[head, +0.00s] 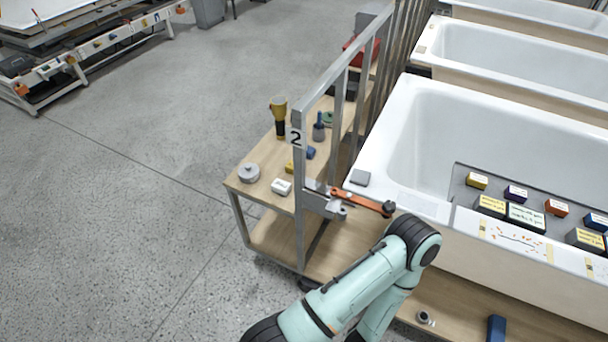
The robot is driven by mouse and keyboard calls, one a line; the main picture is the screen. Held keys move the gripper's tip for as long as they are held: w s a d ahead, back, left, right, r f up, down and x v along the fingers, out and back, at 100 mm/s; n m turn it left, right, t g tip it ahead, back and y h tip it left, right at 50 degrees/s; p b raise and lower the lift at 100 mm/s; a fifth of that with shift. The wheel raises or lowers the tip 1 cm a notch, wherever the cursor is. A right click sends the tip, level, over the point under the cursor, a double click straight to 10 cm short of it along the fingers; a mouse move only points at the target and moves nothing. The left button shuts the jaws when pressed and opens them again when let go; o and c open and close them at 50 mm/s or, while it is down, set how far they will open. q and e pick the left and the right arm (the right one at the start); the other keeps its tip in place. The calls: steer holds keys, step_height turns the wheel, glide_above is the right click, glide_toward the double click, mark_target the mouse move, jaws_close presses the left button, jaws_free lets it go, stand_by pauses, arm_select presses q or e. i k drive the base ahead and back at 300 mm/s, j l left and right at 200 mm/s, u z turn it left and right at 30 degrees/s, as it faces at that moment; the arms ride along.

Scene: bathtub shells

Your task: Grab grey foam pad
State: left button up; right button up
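A small flat grey pad (360,177), which looks like the grey foam pad, lies on the near left corner of the white rim of the nearest bathtub shell (385,150). Nothing covers it. One of my teal arms reaches up from the bottom, bends below the tub corner, and runs back down. Its gripper is not visible, and I cannot tell which arm it is. No gripper is seen at the pad.
A wooden cart (260,200) with a metal frame marked 2 stands left of the tub, holding several small items. An orange bar (355,201) juts from its post near the pad.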

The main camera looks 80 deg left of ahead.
mark_target(360, 177)
steer(key=u, duration=1.75)
